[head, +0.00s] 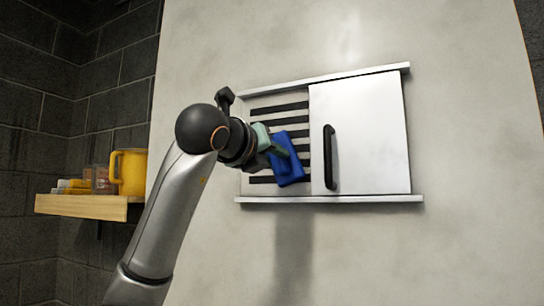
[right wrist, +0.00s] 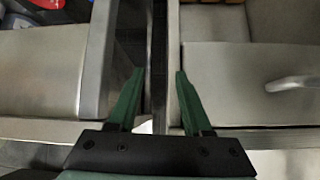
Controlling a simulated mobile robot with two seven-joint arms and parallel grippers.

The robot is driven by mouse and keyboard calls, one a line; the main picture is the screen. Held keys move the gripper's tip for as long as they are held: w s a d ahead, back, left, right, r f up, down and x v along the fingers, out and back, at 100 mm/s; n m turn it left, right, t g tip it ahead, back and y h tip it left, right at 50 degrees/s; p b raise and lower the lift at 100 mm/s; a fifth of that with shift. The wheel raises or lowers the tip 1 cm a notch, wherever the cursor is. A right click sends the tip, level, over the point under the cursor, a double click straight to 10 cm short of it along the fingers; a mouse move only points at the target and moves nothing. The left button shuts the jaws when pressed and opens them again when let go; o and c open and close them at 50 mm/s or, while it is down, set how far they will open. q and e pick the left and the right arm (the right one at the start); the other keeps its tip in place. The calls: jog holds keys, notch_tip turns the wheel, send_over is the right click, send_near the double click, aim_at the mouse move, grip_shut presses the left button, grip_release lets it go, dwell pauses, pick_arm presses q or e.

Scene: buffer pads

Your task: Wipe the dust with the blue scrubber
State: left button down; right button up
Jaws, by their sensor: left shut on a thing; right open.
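The blue scrubber (head: 287,160) is held at the end of my left arm in the head view. My left gripper (head: 270,143) has green fingers and is shut on the scrubber. The scrubber is in front of the black-slatted vent (head: 279,108) in the wall, near the left edge of the white panel. I cannot tell whether it touches the slats. No dust stands out clearly on the vent; the arm and scrubber hide part of it. My right gripper (right wrist: 154,75) shows in the right wrist view, with its green fingers apart and nothing between them.
The white panel (head: 365,135) has a black vertical handle (head: 330,157) and sits between two metal rails. At the left, a wooden shelf (head: 85,207) bears a yellow mug (head: 131,172) and small items. Below my right gripper are grey furniture surfaces, with a pale handle (right wrist: 293,84) at the right.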

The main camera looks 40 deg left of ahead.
pick_arm(q)
jog(key=shift+w+a, duration=0.15)
jog(key=shift+w, duration=0.3)
jog(key=shift+w+d, duration=0.2)
jog(key=shift+d, duration=0.7)
jog(key=shift+w+d+f, duration=0.1)
jog(key=shift+w+d, duration=0.1)
jog(key=shift+d, duration=0.55)
jog(key=shift+s+a, duration=0.15)
jog(key=shift+a, duration=0.55)
jog(key=shift+s+a, duration=0.1)
jog(key=shift+a, duration=0.65)
jog(key=shift+s+a, duration=0.15)
jog(key=shift+s, duration=0.05)
